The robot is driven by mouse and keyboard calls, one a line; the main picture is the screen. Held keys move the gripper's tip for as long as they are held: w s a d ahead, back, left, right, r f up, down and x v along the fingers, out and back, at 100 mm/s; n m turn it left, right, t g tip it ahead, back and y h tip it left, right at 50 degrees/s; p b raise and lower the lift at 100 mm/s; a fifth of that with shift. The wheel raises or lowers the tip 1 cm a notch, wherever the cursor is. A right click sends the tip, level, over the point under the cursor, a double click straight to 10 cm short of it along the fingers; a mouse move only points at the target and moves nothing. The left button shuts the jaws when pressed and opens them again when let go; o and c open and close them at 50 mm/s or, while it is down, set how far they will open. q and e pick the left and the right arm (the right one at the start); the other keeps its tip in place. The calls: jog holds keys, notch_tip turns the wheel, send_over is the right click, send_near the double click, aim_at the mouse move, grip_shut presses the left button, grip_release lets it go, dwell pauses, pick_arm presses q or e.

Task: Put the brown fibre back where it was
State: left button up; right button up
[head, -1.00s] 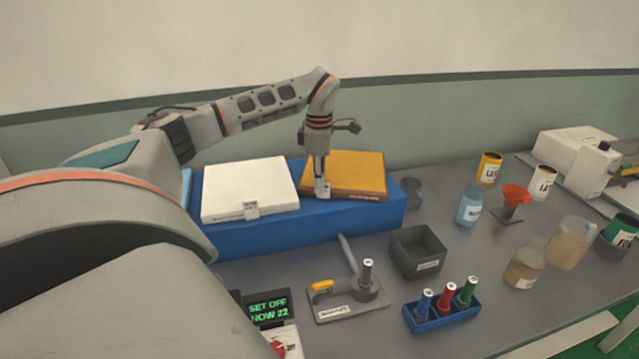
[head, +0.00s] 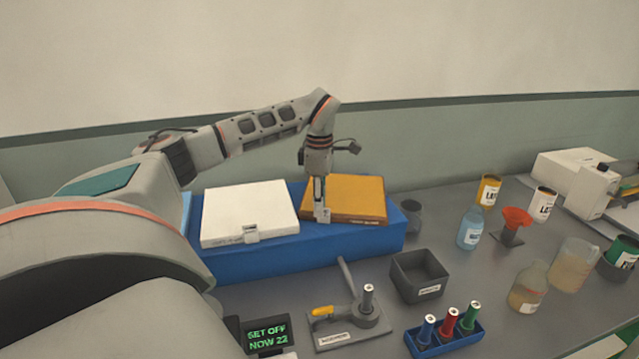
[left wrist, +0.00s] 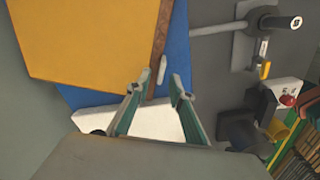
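The brown fibre is an orange-brown slab (head: 355,197) lying on the right part of a long blue block (head: 270,252). It fills the upper left of the left wrist view (left wrist: 85,40), with its darker brown edge showing. A small pale tab (left wrist: 162,68) sits at that edge. My left gripper (head: 321,212) points down at the slab's near left edge. In the left wrist view its two fingers (left wrist: 157,92) are apart, with the tab just past the tips, and nothing is clearly held. My right gripper is not in view.
A white slab (head: 248,212) with a tab lies left on the blue block. In front stand a grey bin (head: 420,276), a lever fixture (head: 350,325) and a rack of coloured tubes (head: 445,333). Bottles, cans and a red funnel (head: 515,218) are at right.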

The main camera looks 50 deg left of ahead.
pick_arm(q)
notch_tip(320, 180, up, 11)
dwell(0.4)
jog(key=shift+s+d+f, duration=0.1)
jog(key=shift+s+f, duration=0.05)
jog(key=shift+f, duration=0.05)
dwell(0.4)
